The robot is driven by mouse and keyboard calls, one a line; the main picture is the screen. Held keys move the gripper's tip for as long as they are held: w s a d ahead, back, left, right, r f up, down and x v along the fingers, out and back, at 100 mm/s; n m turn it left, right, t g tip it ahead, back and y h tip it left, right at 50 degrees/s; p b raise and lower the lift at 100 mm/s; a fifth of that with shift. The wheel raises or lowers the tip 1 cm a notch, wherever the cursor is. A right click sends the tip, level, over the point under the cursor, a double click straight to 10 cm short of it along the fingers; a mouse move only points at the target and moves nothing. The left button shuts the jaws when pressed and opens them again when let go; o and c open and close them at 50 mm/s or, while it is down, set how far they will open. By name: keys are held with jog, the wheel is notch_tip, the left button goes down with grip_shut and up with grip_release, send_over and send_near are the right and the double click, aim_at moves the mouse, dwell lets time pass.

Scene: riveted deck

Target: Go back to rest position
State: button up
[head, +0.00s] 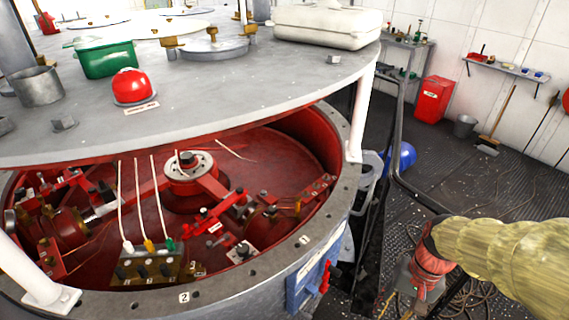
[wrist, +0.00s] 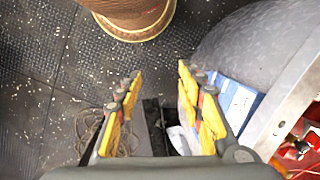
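My gripper (wrist: 160,72) is open, with its yellow fingers spread apart in the wrist view. Nothing is between the fingertips; dark deck shows behind them. In the head view my arm reaches in from the right edge, and its end hangs low over the deck, right of the big round drum (head: 295,262). The fingers are hard to make out there. The drum's grey side also shows in the wrist view (wrist: 235,45), to the right of the fingers and apart from them.
A grey lid (head: 225,105) on white posts covers the drum's red interior. A blue box (head: 305,290) with a red handle sticks out of its side. Coiled cable (head: 470,298) lies on the deck. A red bin (head: 433,100) and a bucket (head: 465,125) stand farther back.

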jog(key=s+a+r+n+t+h, duration=0.1)
jog(key=a+r+n+t, duration=0.1)
jog(key=r, duration=0.6)
jog(key=s+a+r+n+t, duration=0.1)
jog(key=a+r+t, duration=0.3)
jog(key=r, duration=0.4)
jog(key=shift+s+a+r+n+t+h, duration=0.3)
jog(key=shift+r+n+h, duration=0.1)
jog(key=shift+n, duration=0.5)
jog(key=shift+c, duration=0.4)
